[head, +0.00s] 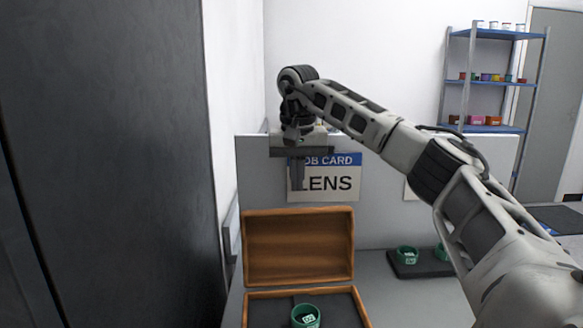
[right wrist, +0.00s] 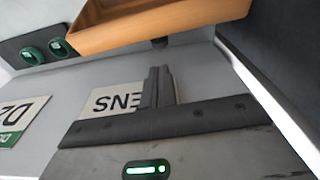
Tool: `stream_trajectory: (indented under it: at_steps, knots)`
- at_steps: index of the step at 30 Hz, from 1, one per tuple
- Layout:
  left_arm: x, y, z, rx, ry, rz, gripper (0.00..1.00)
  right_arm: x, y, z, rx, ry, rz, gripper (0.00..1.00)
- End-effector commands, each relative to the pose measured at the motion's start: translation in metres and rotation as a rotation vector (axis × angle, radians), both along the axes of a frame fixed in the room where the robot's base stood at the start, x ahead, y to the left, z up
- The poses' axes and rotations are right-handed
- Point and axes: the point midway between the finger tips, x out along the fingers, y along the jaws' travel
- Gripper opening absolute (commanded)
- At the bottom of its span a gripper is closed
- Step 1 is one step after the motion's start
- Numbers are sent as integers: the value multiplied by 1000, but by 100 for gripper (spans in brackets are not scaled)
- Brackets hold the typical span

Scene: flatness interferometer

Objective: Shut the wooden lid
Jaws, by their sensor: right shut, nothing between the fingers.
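The wooden lid (head: 298,246) stands open, raised at the back of the wooden box (head: 250,294). A green ring-shaped holder (head: 305,316) with a white label sits on the dark lining inside the box. My right gripper (head: 297,184) is shut and empty, pointing down above the raised lid and in front of the job card. In the right wrist view, its closed fingers (right wrist: 158,84) show below the orange-brown lid (right wrist: 160,22), with a visible gap. My left gripper is in neither view.
A job card (head: 325,178) reading "LENS" is on the grey upright panel (head: 390,220) behind the box. Green rings (head: 407,255) sit on a dark tray to the right. A dark cabinet (head: 110,160) stands close on the left. A shelf rack (head: 490,80) is far back right.

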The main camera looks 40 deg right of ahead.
Motion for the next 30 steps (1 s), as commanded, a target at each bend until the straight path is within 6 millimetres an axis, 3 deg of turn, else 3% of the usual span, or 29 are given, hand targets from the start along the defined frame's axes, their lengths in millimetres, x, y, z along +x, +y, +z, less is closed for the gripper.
stream_trajectory:
  at_steps: [3,10,23,30]
  knots:
    - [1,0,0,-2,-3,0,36,1,-1,-23,0,2,1,0]
    - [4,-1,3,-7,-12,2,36,4,-2,-47,1,0,2,0]
    - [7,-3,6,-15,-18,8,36,5,-2,-50,1,-3,2,0]
    - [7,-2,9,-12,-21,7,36,19,14,-45,-46,-67,29,0]
